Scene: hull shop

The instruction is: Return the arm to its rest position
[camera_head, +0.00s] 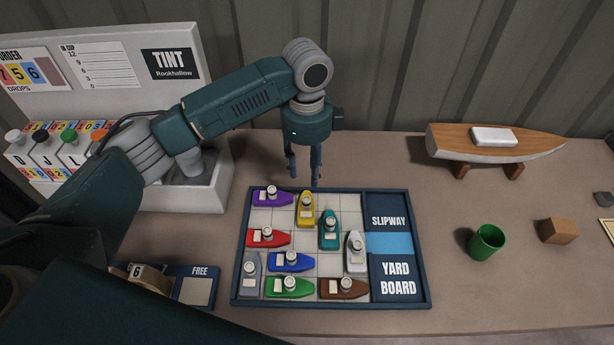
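My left arm reaches in from the left over the workbench. Its gripper (304,174) points down above the bench, just behind the back edge of the yard board (400,302). Its two fingers are apart, with nothing visible between them. The board holds several toy boats, with a purple boat (272,197) and a yellow boat (306,210) nearest the gripper. The gripper appears apart from both. My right gripper is not in view.
A tint dispenser (212,190) with bottles stands at the left. A small tray (197,290) marked FREE lies front left, partly hidden by my arm. A model hull (490,145), a green cup (486,243) and a wooden block (558,231) stand at the right. A wall rises behind.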

